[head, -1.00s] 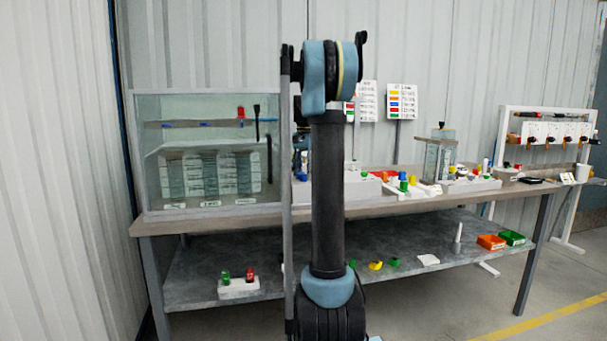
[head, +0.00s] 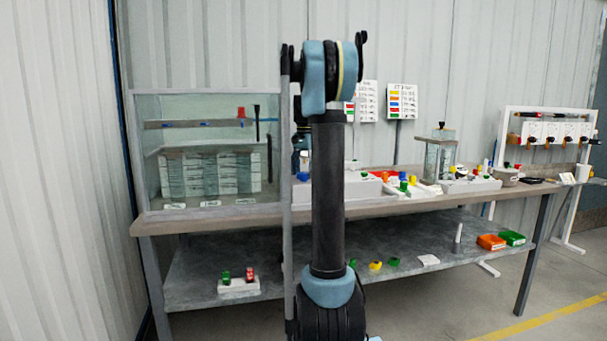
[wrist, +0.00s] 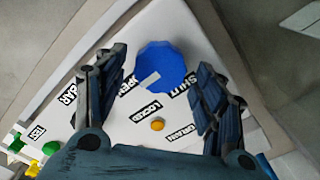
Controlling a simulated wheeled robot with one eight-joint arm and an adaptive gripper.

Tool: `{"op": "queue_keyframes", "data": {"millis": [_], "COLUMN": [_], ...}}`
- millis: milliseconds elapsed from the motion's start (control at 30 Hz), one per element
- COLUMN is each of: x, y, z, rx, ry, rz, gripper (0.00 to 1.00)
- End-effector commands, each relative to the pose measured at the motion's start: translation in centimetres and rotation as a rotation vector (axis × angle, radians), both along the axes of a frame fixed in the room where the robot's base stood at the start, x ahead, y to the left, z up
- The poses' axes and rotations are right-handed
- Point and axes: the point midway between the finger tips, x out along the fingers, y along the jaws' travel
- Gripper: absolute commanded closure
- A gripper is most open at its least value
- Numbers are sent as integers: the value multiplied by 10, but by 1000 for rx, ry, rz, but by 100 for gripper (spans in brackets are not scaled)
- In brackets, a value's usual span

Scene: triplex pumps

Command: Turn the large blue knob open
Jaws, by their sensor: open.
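The large blue knob (wrist: 165,62) shows in the upper middle of the wrist view, on a white panel (wrist: 135,40). A light grey bar mark on it slants at its lower left edge. Labels around it read SHUT (wrist: 178,84), OPEN (wrist: 128,84) and LOCKED (wrist: 148,107); the OPEN label is partly covered. My gripper (wrist: 162,68) is open, one finger on each side of the knob, with visible gaps. I cannot tell how deep the fingers reach. In the head view my arm hides the gripper, and I cannot pick out the knob there.
Green and yellow parts lie at the lower left of the wrist view. In the head view, a glass tank (head: 210,130) stands left on the workbench (head: 210,216); small coloured parts stand to the right.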

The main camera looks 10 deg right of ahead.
Motion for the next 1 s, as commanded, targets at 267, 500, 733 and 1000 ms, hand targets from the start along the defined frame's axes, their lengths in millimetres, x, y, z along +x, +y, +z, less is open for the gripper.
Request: {"op": "queue_keyframes", "data": {"millis": [267, 500, 733, 1000], "x": [0, 1, 1, 1], "y": [0, 0, 0, 0], "z": [22, 67, 102, 118], "rx": [-1, -1, 0, 0], "ry": [1, 1, 1, 1], "rz": [0, 0, 0, 0], "gripper": [36, 36, 36, 36]}}
